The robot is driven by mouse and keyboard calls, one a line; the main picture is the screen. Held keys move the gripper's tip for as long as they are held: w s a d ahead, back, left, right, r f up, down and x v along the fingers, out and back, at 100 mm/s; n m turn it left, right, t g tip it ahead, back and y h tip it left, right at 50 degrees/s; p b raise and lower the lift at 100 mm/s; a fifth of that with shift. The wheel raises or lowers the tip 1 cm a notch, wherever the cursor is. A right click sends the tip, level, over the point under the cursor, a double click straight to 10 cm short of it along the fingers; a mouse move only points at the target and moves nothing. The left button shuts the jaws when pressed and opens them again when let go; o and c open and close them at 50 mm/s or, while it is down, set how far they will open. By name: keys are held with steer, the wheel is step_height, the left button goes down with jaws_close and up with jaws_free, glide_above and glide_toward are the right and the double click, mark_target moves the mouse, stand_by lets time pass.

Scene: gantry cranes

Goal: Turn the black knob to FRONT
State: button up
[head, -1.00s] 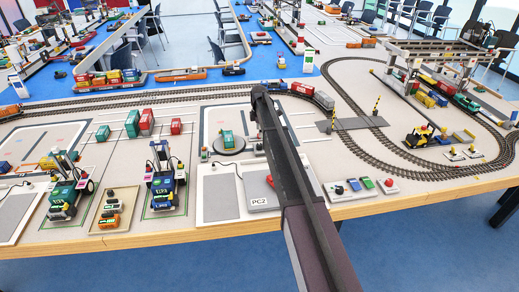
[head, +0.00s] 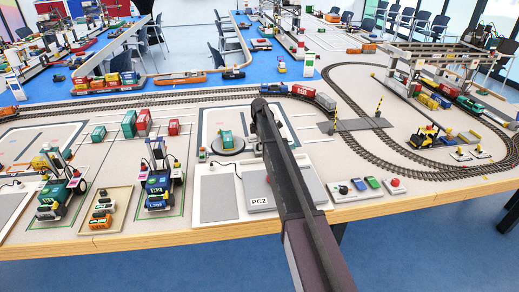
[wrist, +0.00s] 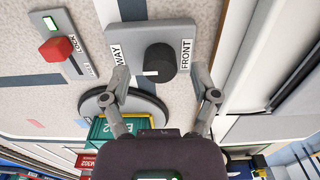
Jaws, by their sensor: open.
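In the wrist view the black knob (wrist: 161,62) sits on a grey plate (wrist: 150,36). A label ending in WAY (wrist: 117,55) is on its left and a FRONT label (wrist: 187,55) on its right. The white mark on the knob is at its lower, slightly left side, toward neither label squarely. My gripper (wrist: 166,86) is open, one finger to the knob's left and one to its right, with gaps visible. Whether the tips are at the knob's height I cannot tell. In the head view my arm hides the gripper and I cannot make out the knob.
A red lever (wrist: 56,49) on a small plate is left of the knob. A round turntable (head: 227,144) carries a green container (head: 226,138). A panel with a dark knob and coloured buttons (head: 373,184) lies at the table's front right. Cranes (head: 159,183) stand at left.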

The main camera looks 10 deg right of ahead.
steer(key=shift+f+b, duration=0.3)
steer(key=shift+f, duration=0.2)
jaws_close()
